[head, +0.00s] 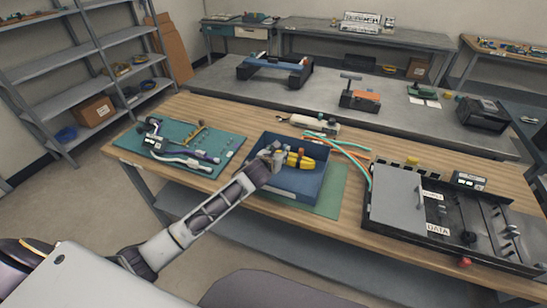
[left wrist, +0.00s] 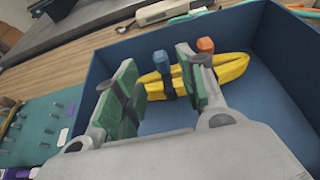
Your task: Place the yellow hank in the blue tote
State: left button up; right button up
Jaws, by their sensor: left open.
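The blue tote (head: 291,183) stands on the wooden bench, on a green mat. The yellow hank (head: 300,160) is inside the tote, and in the left wrist view the hank (left wrist: 232,70) lies near the far wall with a dark band around its middle. My left gripper (head: 271,155) reaches into the tote from the left. In the left wrist view its green-padded fingers (left wrist: 160,88) are spread apart, with the hank beyond them. A blue plug end and an orange one show beside the hank. My right gripper is not in view.
A green mat (head: 228,152) with tools and cables lies left of the tote. A black patch panel case (head: 385,225) stands to the right, with orange and green cables (head: 350,150) between. A pale handheld tool (head: 310,123) lies behind the tote.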

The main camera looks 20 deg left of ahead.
pick_arm(q)
jog(key=v, duration=0.6)
dwell(0.3)
